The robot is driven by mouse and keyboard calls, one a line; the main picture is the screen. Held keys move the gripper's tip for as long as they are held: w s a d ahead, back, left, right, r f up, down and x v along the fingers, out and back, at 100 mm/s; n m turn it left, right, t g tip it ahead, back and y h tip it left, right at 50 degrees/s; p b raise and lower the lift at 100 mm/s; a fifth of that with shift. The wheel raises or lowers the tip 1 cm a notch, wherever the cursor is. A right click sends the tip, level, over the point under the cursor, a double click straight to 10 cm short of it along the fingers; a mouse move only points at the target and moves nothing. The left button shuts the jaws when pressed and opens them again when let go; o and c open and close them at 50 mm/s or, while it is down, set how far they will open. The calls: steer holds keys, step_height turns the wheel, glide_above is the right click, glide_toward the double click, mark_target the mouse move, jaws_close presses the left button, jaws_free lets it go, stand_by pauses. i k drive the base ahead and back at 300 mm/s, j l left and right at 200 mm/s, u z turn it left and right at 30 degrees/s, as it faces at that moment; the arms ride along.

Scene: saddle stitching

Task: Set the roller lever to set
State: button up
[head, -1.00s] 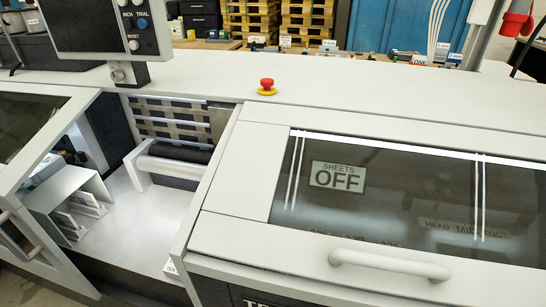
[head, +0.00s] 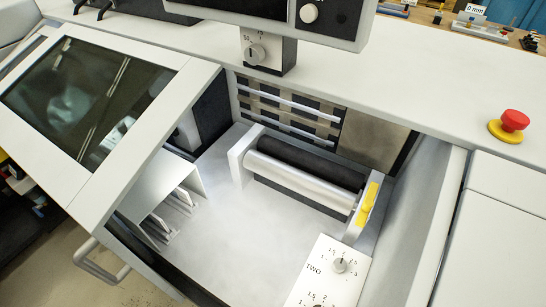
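The roller unit (head: 300,178) sits in the open bay of the machine in the head view, a black roller above a silver one between two white end brackets. A yellow lever (head: 365,204) is on the right-hand bracket of the rollers. Any marking for its set position is too small to read. My gripper is not in the head view.
A white dial plate (head: 330,270) marked TWO stands at the bay's front right. A control box (head: 268,54) with a knob hangs at the back. A red emergency button (head: 509,125) is on the right top. A grey guide (head: 160,195) stands left in the bay.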

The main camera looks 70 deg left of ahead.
mark_target(367, 205)
steer(key=l+u, duration=0.1)
steer(key=u, duration=0.35)
steer(key=l+u, duration=0.15)
steer(key=u, duration=0.3)
steer(key=l+u, duration=0.1)
steer(key=u, duration=0.35)
steer(key=l+u, duration=0.1)
steer(key=u, duration=0.35)
steer(key=l, duration=0.5)
steer(key=k+l, duration=0.15)
steer(key=l, duration=0.85)
steer(key=k+j, duration=0.1)
steer(key=j, duration=0.15)
steer(key=k+j+u, duration=0.1)
steer(key=i+j, duration=0.2)
steer(key=j, duration=0.2)
steer(key=i+j, duration=0.15)
steer(key=j, duration=0.2)
